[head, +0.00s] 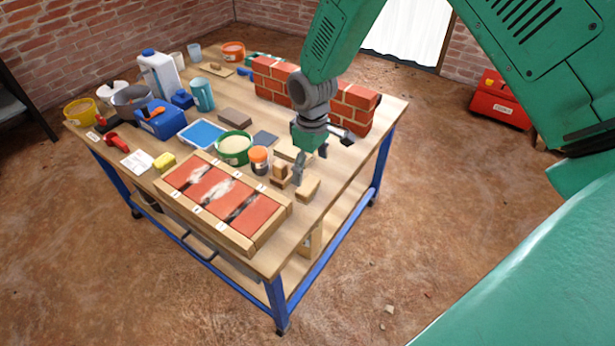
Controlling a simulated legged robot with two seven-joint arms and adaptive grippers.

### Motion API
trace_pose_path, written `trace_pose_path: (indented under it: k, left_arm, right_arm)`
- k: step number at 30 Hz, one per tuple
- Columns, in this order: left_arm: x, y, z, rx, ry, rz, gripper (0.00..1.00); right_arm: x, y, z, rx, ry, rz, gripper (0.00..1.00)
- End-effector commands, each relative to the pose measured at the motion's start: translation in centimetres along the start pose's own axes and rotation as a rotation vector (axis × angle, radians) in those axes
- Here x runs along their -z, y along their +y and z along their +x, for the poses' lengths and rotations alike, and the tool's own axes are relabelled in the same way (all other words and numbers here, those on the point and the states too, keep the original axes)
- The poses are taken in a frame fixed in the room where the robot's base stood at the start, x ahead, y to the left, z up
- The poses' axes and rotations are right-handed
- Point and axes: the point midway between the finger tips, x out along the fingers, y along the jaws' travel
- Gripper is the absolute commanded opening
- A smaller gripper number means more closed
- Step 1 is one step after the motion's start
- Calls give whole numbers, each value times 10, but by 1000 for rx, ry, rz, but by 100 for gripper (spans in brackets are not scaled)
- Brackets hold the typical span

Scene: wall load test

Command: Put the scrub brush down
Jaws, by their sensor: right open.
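My right gripper (311,160) hangs over the front right part of the workbench, fingers pointing down and apart, with nothing visible between them. A small tan wooden piece (308,188), which may be the scrub brush, lies on the bench just below and in front of the fingers. Another brown wooden piece (280,172) sits just left of the fingers; I cannot tell for certain which of the two is the brush. The workbench (325,205) has a wooden top and blue legs. My left gripper is not in view.
A framed panel of stained red bricks (222,200) lies at the bench's front. An orange-lidded jar (259,160) and green tub (234,148) stand left of the gripper. A small brick wall (355,108) stands behind it. A red toolbox (499,100) is on the floor.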

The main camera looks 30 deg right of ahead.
Motion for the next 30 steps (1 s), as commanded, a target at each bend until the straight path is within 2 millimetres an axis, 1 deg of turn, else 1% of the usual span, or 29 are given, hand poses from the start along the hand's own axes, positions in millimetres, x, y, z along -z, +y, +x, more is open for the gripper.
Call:
trace_pose_path:
  k: [1,3,6,9,14,17,20,21,23,24,26,27,30]
  left_arm:
    - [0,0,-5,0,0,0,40]
    - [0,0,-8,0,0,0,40]
    - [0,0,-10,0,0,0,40]
    - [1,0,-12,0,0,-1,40]
    - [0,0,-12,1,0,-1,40]
    - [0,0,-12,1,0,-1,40]
    - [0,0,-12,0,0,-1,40]
    - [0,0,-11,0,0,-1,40]
    - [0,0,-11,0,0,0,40]
    - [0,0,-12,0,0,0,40]
    - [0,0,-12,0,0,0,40]
    - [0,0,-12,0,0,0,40]
    - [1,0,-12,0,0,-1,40]
  right_arm:
    - [1,-1,-14,-2,1,-1,83]
    - [2,-2,-26,-4,0,-2,83]
    - [2,-4,-38,-6,-2,-2,83]
    - [2,-4,-44,-6,-3,-2,83]
    - [0,-2,-44,-1,-3,-1,83]
    - [-10,-10,-27,9,-5,9,83]
    - [-40,-35,14,27,-4,46,83]
    - [-58,-49,33,34,-1,70,83]
    - [-90,-72,60,40,2,113,83]
    - [-113,-86,75,40,5,145,83]
    - [-148,-104,92,36,11,192,83]
    - [-170,-115,99,29,14,219,83]
    - [-217,-134,106,6,24,279,83]
